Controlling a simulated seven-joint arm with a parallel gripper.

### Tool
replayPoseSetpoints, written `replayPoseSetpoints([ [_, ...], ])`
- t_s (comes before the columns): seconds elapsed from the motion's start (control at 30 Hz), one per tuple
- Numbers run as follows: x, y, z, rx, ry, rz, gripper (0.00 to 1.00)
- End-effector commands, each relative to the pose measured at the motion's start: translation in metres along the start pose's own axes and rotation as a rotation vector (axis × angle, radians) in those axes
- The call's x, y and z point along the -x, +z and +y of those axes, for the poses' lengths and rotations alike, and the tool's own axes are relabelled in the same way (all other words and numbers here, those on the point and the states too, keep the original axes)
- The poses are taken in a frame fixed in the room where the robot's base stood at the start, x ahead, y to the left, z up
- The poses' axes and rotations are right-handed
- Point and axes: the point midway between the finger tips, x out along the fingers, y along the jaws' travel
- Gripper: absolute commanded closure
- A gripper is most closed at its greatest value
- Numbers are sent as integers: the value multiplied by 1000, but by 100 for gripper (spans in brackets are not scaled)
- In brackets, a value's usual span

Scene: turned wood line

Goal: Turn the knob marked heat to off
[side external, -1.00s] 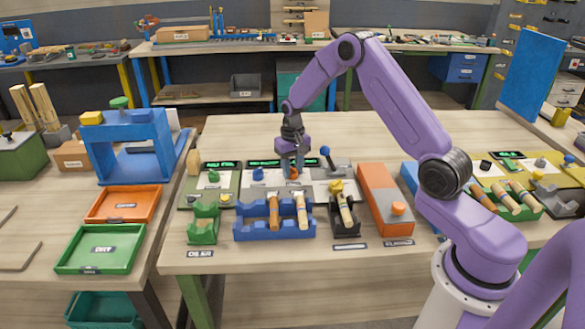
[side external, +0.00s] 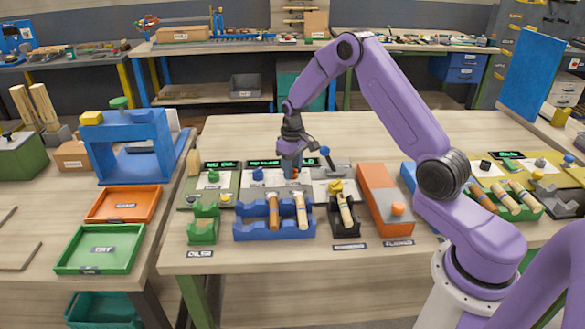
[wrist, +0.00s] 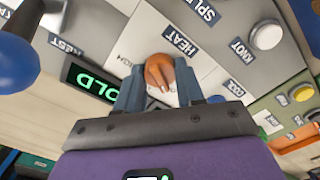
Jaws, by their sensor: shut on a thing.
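The heat knob is an orange-brown knob (wrist: 160,72) on a pale grey panel (wrist: 135,35), below a dark label reading HEAT (wrist: 180,40) in the wrist view. My gripper (wrist: 166,92) is shut on the knob, with a blue-grey finger on each side of it. A pale pointer line shows on the knob's face; which mark it points at is unclear. In the side view, my gripper (side external: 292,174) points down at the middle panel and mostly covers the knob.
A lever with a blue ball (side external: 324,151) stands close right of my gripper. Behind the panel is a green-lit display (wrist: 95,82). A white round button labelled KNOT (wrist: 266,35) lies nearby. A blue rack (side external: 272,229) holding wooden handles stands in front.

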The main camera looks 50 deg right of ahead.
Motion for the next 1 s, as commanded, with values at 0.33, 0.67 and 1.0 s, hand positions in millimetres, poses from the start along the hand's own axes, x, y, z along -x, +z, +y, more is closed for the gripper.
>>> replayPoseSetpoints([
  [0.33, 0, 0, 0, 3, 1, 0, 37],
  [0.67, 5, 0, 0, 1, 1, 1, 37],
  [1.0, 64, -1, 0, 2, 2, 6, 37],
])
